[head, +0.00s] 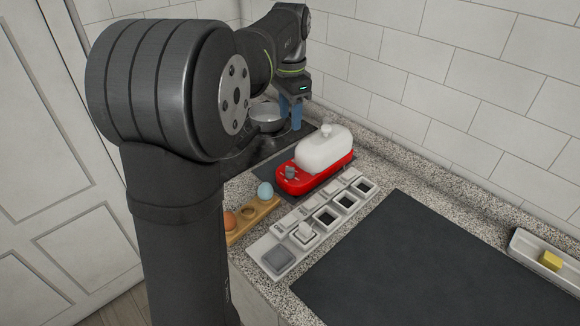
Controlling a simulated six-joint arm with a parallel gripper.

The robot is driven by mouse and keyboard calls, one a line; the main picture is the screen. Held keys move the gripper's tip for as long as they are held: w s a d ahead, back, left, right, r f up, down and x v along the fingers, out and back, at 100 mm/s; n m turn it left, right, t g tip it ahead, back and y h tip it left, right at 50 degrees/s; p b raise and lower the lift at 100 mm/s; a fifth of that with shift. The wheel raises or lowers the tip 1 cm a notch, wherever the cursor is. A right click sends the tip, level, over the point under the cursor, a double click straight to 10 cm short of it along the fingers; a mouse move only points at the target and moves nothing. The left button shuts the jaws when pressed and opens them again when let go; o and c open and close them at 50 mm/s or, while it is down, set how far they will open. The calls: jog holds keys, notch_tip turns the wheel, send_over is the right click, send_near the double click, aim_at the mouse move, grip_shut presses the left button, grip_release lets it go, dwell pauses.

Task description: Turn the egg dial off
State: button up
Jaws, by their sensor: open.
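A red appliance (325,178) with a white domed lid (324,148) stands on the counter, and I take it for the egg cooker. A small grey dial (290,172) sits on its front left end. Its pointer setting is too small to read. My gripper (291,125) has blue fingers pointing down. It is open and appears behind and above the appliance, apart from the dial. My own arm comes in from the left and hides part of the counter.
A metal pot (267,116) stands behind the cooker. A wooden egg holder (262,209) with a pale blue egg (265,190) and brown eggs is at front left. A white switch panel (315,233), dark mat (430,270) and butter dish (525,242) lie to the right.

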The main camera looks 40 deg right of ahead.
aim_at(290, 168)
notch_tip(290, 168, down, 17)
jog(key=shift+f, duration=0.1)
dwell(0.3)
jog(key=shift+c, duration=0.3)
grip_shut()
